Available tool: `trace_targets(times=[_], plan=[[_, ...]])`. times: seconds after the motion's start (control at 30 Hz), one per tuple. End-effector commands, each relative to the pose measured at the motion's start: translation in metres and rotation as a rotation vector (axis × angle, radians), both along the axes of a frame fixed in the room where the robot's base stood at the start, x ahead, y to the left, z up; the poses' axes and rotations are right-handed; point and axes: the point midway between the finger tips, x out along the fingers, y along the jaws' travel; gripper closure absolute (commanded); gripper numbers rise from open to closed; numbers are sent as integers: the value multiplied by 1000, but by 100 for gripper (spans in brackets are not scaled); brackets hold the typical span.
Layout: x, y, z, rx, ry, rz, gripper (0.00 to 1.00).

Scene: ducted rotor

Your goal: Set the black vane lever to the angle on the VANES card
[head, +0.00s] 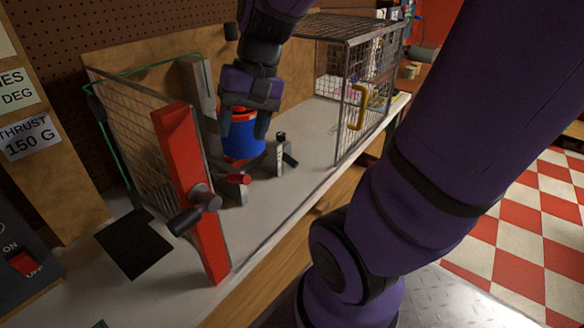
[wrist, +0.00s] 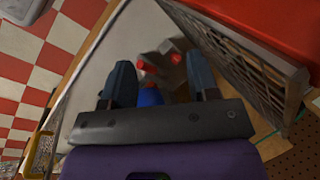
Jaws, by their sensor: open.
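My gripper (head: 244,130) points down with its fingers open around the upper part of a blue and red duct (head: 243,145), and I cannot tell whether they touch it. In the wrist view my open gripper (wrist: 161,78) has red parts and a bit of blue between its fingers. A short grey post with a black lever (head: 289,159) stands just right of the duct. A black handle (head: 185,221) also sticks out from the red upright. I cannot tell which is the vane lever. The VANES card (head: 15,88) is cut off at the left edge; its angle is not visible.
A red-tipped lever (head: 237,179) stands in front of the duct. A red upright (head: 190,190) with mesh is at the left, and a wire cage (head: 352,85) with a yellow handle at the right. A switch box (head: 22,262) sits bottom left. The bench front is clear.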

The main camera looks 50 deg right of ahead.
Motion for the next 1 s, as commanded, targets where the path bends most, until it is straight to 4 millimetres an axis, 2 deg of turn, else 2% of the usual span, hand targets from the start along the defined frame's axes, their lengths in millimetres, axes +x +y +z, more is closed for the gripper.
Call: trace_targets(times=[0.27,0.57,0.8,1.0], plan=[[31,-25,-39,292,193,-270,45],[63,-67,-80,635,328,-582,45],[81,-114,-117,920,380,-843,45],[87,-161,-155,1162,388,-1069,45]])
